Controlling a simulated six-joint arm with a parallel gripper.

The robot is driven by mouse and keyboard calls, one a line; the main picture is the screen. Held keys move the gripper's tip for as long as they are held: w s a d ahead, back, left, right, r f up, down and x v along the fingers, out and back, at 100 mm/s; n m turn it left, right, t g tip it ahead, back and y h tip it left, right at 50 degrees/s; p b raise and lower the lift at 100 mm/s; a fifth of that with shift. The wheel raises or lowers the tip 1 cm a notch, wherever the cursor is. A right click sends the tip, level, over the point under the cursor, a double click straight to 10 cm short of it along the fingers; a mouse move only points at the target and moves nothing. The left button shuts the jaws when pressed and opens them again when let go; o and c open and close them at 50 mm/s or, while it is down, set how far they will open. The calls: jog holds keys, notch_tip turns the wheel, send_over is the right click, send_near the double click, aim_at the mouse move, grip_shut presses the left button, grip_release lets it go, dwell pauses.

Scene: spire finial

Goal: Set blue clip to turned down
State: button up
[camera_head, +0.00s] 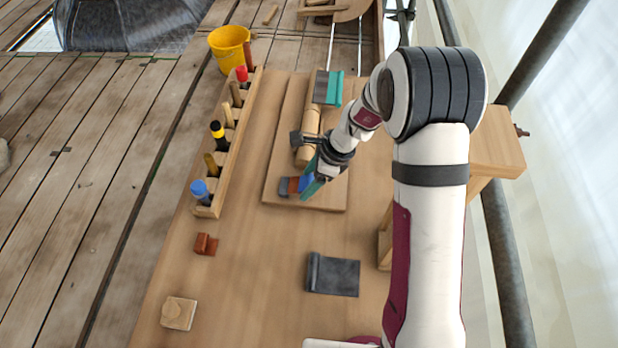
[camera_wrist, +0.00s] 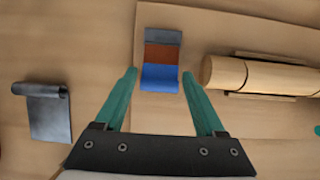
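The blue clip (camera_wrist: 160,78) is a small flap at one end of a strip with a brown middle and a grey far end, lying on the wooden board (camera_wrist: 225,40). In the head view the blue clip (camera_head: 305,184) shows only in part, behind my gripper (camera_head: 313,181). In the wrist view my gripper (camera_wrist: 159,74) is open. Its two teal fingers stand apart, one on each side of the blue part, with a gap on both sides. I cannot tell how far the fingertips are above the board, or how the flap is tilted.
A round wooden spindle (camera_wrist: 265,75) lies close to the right finger. A dark grey hinged plate (camera_head: 333,274) lies on the bench nearer me. A wooden rack (camera_head: 240,127) of tools runs along the left.

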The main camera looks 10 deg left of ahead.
grip_shut()
jog(key=shift+d+f+y, duration=0.2)
jog(key=shift+f+y, duration=0.1)
jog(key=shift+y, duration=0.4)
jog(key=shift+o, duration=1.6)
grip_release()
jog(key=shift+a+r, duration=0.1)
